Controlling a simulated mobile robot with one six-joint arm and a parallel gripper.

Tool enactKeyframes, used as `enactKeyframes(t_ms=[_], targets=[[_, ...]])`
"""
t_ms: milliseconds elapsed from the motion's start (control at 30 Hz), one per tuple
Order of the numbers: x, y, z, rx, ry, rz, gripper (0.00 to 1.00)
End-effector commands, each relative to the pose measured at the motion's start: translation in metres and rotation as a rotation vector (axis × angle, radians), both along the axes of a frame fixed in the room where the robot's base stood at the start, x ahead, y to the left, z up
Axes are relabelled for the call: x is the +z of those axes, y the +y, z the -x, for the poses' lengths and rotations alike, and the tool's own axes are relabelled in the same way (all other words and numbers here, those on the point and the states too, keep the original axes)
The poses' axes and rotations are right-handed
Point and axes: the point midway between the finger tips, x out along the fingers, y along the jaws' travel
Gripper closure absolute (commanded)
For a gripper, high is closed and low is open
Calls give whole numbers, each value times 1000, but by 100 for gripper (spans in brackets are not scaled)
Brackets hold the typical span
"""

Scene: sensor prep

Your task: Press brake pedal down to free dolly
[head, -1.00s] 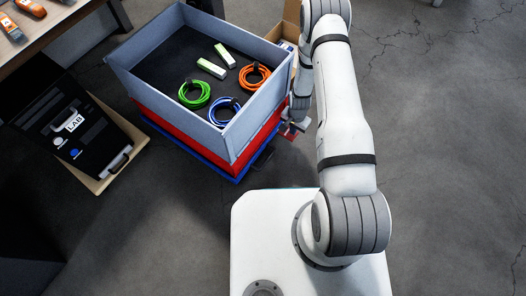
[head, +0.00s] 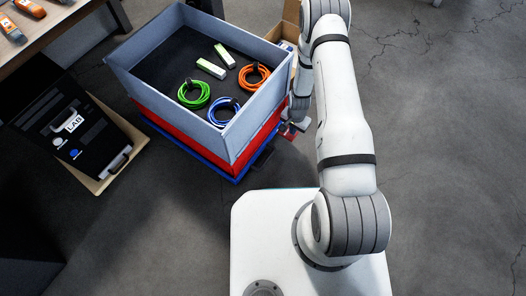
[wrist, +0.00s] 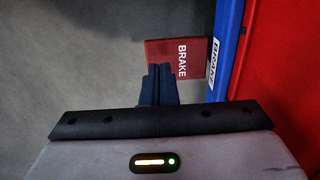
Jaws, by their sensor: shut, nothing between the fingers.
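The red brake pedal (wrist: 195,50), marked BRAKE, sticks out from the side of the blue dolly (wrist: 231,22) in the wrist view. My gripper (wrist: 160,69) is shut and empty. Its dark fingertips overlap the pedal's near left part in the picture; whether they touch it I cannot tell. In the head view the dolly (head: 236,179) shows as a blue edge under the load. A small red part of the pedal (head: 287,135) shows beside it, and my arm partly hides the gripper there.
A red crate (head: 185,140) and an open grey bin (head: 243,137) with coiled cables stand on the dolly. A black LAB case (head: 70,125) lies at left near a workbench (head: 62,24). A cardboard box (head: 291,14) is behind my arm. Floor at right is clear.

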Motion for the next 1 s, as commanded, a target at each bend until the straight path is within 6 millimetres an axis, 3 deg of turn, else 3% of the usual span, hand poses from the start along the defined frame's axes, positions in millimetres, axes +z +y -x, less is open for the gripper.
enactKeyframes(t_ms=[1000], targets=[[-13,1,0,2,0,0,100]])
